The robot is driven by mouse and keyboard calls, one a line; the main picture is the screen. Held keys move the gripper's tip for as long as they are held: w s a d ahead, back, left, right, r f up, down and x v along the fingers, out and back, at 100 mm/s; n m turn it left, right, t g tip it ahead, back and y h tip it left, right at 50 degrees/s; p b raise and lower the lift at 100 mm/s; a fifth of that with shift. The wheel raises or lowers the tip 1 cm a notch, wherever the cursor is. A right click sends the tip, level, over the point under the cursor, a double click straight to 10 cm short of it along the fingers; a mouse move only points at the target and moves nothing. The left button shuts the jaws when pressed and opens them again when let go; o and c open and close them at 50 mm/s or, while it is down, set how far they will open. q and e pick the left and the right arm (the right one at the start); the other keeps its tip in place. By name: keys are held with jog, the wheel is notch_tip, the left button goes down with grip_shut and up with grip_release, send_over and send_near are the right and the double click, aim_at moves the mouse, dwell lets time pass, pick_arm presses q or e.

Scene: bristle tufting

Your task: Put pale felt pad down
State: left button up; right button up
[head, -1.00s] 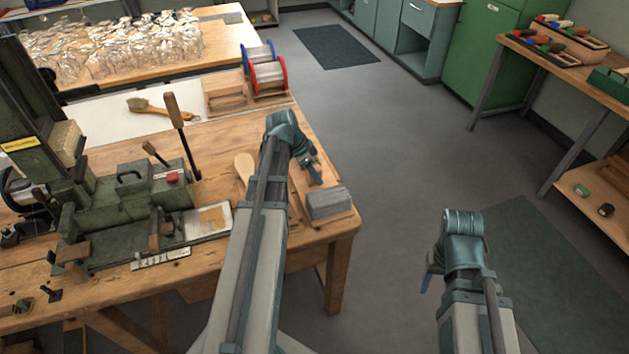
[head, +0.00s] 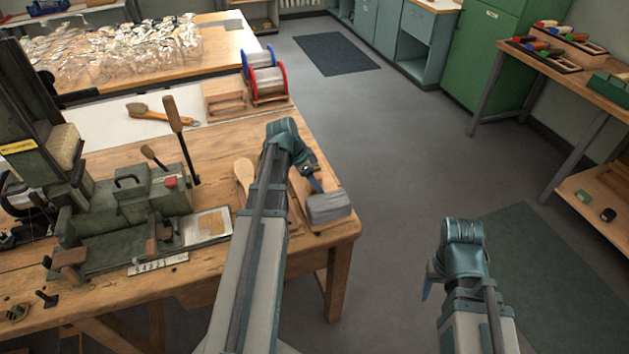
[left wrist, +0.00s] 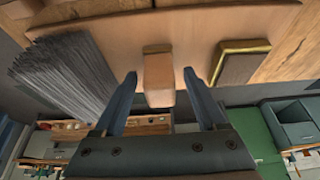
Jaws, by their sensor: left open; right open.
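In the left wrist view a pale, peach-coloured block (left wrist: 159,82), which looks like the pale felt pad, stands on a wooden tray (left wrist: 200,25). My left gripper (left wrist: 160,82) is open, with one blue finger on each side of the block and gaps visible between. A darker pad with a yellowish edge (left wrist: 240,64) sits to its right. In the head view my left gripper (head: 316,184) is low over the tray at the bench corner, and my arm hides the pads. My right gripper (head: 427,289) is open and empty, away from the bench, and mostly hidden by its wrist.
A grey bristle bundle (head: 330,207) lies on the tray close to my left gripper; it also shows in the left wrist view (left wrist: 65,72). Open floor (head: 400,150) lies right of the bench.

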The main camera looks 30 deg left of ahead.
pick_arm(q)
jog(key=p+v, duration=1.1)
jog(key=v, duration=0.1)
jog(key=shift+r, duration=0.25)
jog(key=shift+f, duration=0.1)
jog(key=shift+n+g, duration=0.4)
jog(key=shift+g, duration=0.4)
jog(key=d, duration=1)
jog(key=shift+s+d+f, duration=0.15)
jog(key=shift+s+f, duration=0.2)
jog(key=shift+f, duration=0.05)
jog(key=s+d+n+y, duration=0.1)
jog(key=s+d, duration=0.3)
jog(key=d, duration=0.3)
jog(key=s+d+n+g+y, duration=0.1)
jog(key=s+d, duration=0.3)
jog(key=d, duration=0.4)
jog(key=s+d+n+g+y, duration=0.1)
jog(key=s+d, duration=0.3)
jog(key=d, duration=0.4)
jog(key=shift+f+n+y, duration=0.3)
jog(key=shift+f+y, duration=0.05)
jog(key=shift+y, duration=0.35)
jog(key=shift+s+d, duration=0.1)
jog(key=shift+d, duration=0.05)
